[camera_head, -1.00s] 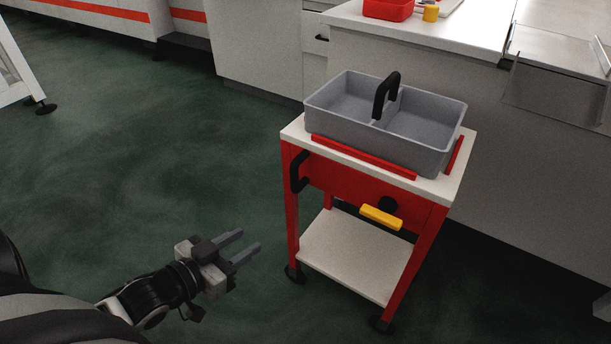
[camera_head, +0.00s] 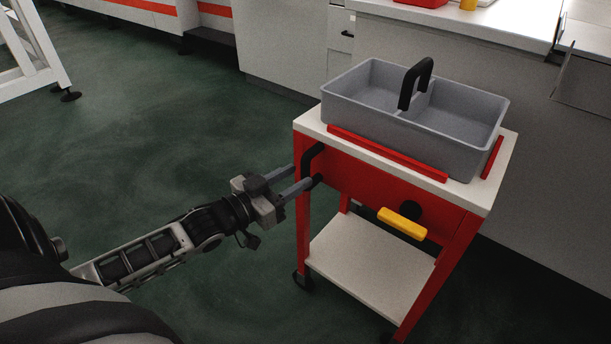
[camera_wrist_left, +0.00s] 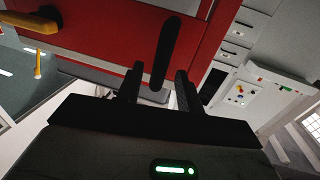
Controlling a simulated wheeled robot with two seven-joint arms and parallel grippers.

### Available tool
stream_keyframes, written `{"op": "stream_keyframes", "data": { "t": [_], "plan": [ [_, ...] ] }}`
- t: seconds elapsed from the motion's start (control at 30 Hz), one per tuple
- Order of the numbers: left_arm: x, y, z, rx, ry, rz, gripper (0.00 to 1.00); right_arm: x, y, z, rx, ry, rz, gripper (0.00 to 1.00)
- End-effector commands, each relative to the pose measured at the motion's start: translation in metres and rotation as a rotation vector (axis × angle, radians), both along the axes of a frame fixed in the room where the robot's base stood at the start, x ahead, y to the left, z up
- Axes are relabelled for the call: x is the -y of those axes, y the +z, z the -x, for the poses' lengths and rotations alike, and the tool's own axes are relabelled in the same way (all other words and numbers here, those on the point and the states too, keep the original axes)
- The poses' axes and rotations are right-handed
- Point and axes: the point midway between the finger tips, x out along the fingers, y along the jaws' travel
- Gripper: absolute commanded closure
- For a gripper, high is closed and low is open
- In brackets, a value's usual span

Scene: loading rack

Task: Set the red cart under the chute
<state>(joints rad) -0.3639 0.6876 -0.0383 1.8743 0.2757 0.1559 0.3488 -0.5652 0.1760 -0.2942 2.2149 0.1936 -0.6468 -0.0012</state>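The red cart (camera_head: 365,190) stands on the green floor at the right of centre in the head view, with a white top, a lower white shelf and small wheels. A grey two-part tray (camera_head: 420,115) with a black handle sits on its top. My left gripper (camera_head: 304,178) is open at the cart's near left side, its fingers level with the black side handle (camera_head: 308,158). In the left wrist view the handle (camera_wrist_left: 166,55) stands upright ahead of the open fingers (camera_wrist_left: 157,88) and appears between them. My right gripper is not in view.
A yellow lever (camera_head: 402,223) juts from the cart's front. A white counter (camera_head: 285,50) runs behind, and a metal chute-like panel (camera_head: 590,70) is at the upper right. A white frame (camera_head: 35,60) stands far left. Floor left of the cart is clear.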

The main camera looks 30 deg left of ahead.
Motion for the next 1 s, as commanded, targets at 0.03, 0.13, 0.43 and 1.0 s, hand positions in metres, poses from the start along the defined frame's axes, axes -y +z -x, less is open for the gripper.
{"op": "stream_keyframes", "data": {
  "t": [0.03, 0.13, 0.43, 1.0],
  "plan": [
    [0.003, -0.001, -0.009, 0.004, 0.000, 0.001, 0.63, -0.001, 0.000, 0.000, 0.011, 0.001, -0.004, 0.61],
    [0.006, -0.001, -0.022, 0.002, 0.000, 0.001, 0.63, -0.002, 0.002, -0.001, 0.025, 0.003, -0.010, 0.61],
    [0.010, 0.000, -0.036, -0.001, 0.000, 0.000, 0.63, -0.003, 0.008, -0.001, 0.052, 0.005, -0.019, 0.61],
    [0.011, 0.001, -0.034, -0.002, 0.004, 0.002, 1.00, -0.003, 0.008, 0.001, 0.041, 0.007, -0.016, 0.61]
  ]
}}
